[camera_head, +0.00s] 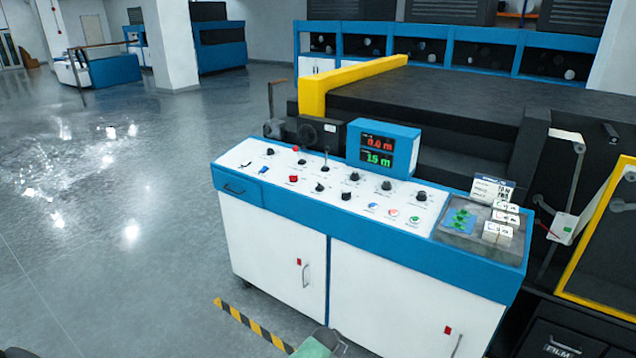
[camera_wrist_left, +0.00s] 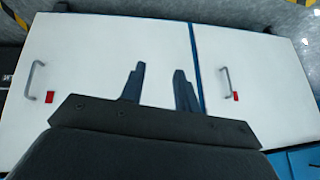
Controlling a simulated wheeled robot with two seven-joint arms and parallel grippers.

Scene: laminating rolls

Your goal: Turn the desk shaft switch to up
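The control desk (camera_head: 280,210) has a white sloped top with several black knobs, red buttons and small switches. One switch with a thin upright stem (camera_head: 325,163) stands near the back edge, left of the display. Another small switch (camera_head: 246,168) lies near the left end. No readable label shows which is the shaft switch. In the left wrist view my left gripper (camera_wrist_left: 157,88) is open and empty, with its fingers apart in front of the desk's white cabinet doors (camera_wrist_left: 100,50). It is apart from the switches. My right gripper is in neither view.
A blue display box (camera_head: 384,147) with red and green digits stands at the back of the desk. A tray (camera_head: 450,238) with cards and green pieces is at the right end. A yellow-framed black machine (camera_head: 430,90) stands behind. Open floor (camera_head: 120,220) lies left.

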